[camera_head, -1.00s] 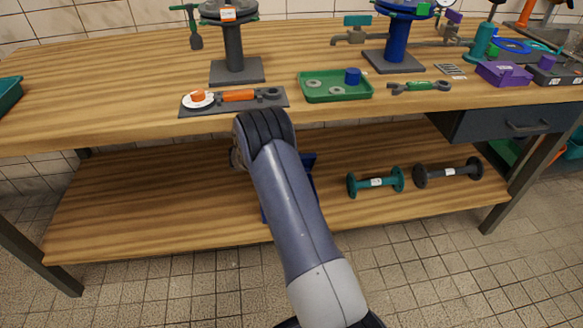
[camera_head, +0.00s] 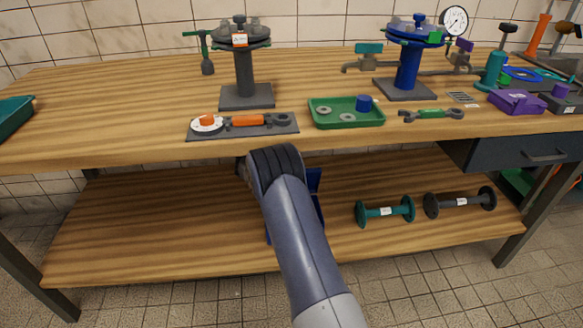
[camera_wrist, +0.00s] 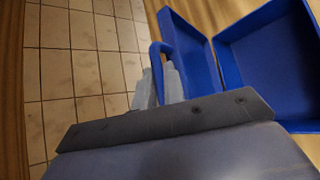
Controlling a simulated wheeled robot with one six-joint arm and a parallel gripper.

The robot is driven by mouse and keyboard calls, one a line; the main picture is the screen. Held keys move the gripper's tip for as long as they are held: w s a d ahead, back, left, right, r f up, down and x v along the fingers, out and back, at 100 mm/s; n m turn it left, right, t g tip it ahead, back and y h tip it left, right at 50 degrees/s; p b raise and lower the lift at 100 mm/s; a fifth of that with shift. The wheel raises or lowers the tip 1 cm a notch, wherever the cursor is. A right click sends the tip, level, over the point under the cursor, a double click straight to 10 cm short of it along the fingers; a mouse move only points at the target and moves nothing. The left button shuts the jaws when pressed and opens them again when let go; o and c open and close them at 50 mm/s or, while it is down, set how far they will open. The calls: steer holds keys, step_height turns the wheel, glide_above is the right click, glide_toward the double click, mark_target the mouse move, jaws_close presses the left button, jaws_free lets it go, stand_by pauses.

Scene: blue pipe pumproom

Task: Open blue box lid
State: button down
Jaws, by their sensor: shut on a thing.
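The blue box (camera_wrist: 275,62) is on the right of the wrist view, its inside showing empty where visible. Its blue lid (camera_wrist: 190,52) stands swung away from the opening, on the box's left side, joined along one edge. A blue loop handle (camera_wrist: 157,50) sticks out from the lid's outer edge. My gripper (camera_wrist: 161,80) is shut on this handle, with a pale finger on each side of it. In the head view my arm hides most of the blue box (camera_head: 314,183) on the lower shelf, and my gripper is hidden there.
The lower shelf (camera_head: 130,230) is bare to the left. A teal dumbbell-shaped part (camera_head: 386,211) and a black one (camera_head: 461,202) lie to the right. The workbench top (camera_head: 110,100) overhangs the shelf and holds a green tray (camera_head: 346,123) and tools.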

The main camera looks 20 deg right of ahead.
stand_by(0.7)
steer(key=c, duration=1.5)
jaws_free()
